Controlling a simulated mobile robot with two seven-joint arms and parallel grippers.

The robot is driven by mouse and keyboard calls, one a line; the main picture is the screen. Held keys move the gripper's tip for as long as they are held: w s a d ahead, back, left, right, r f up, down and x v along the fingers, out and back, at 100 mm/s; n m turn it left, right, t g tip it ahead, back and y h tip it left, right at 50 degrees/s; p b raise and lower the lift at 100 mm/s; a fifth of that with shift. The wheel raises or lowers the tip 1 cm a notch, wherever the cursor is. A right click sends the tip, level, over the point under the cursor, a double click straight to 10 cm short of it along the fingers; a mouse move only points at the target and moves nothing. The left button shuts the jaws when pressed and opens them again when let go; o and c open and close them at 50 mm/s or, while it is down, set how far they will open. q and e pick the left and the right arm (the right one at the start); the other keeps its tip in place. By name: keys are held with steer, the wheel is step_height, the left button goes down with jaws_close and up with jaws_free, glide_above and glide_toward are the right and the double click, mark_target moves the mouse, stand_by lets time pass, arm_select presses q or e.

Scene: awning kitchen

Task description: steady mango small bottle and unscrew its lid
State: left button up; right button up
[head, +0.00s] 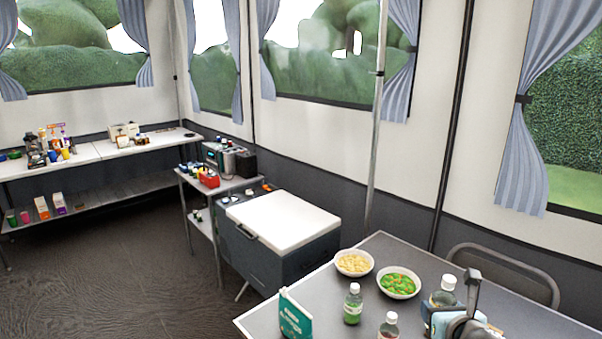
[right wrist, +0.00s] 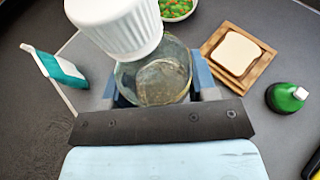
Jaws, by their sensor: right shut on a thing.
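A clear bottle (head: 441,297) with a white lid (head: 448,282) stands at the right part of the grey table. I take it as the mango small bottle; its label is hidden. My right gripper (head: 436,313) is shut around its body, below the lid. In the right wrist view the ribbed white lid (right wrist: 115,25) sits on top of the bottle, close to the camera. The clear body (right wrist: 153,80) lies between the blue fingers (right wrist: 155,92). My left gripper is not in view.
Two other white-capped bottles, one green (head: 353,305) and one darker (head: 389,326), stand left of the gripper. A teal-and-white carton (head: 295,315), a bowl of pale food (head: 354,263) and a vegetable bowl (head: 398,283) are nearby. Bread lies on a wooden board (right wrist: 213,60).

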steer(key=a, duration=0.7)
arm_select(q)
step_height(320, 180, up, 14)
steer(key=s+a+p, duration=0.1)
steer(key=p, duration=1.6)
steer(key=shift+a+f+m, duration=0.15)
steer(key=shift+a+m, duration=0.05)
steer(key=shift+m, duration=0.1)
arm_select(e)
steer(key=s+r, duration=1.1)
steer(key=r, duration=0.3)
steer(key=shift+d, duration=0.35)
steer(key=w+a+n+g+y, duration=0.1)
steer(key=w+a+n+y, duration=0.1)
steer(key=a, duration=0.3)
steer(key=w+a+n+g+y, duration=0.1)
steer(key=w+a+n+y, duration=0.2)
steer(key=a, duration=0.3)
steer(key=w+a+r+n+g+y, duration=0.1)
steer(key=w+a+n+y, duration=0.1)
steer(key=a, duration=0.4)
steer(key=shift+w+a+n+y, duration=0.15)
steer(key=shift+w+n+y, duration=0.15)
steer(key=shift+n+y, duration=0.5)
steer(key=shift+w+a+r+y, duration=0.1)
steer(key=shift+a+y, duration=0.2)
steer(key=shift+a, duration=0.05)
jaws_close()
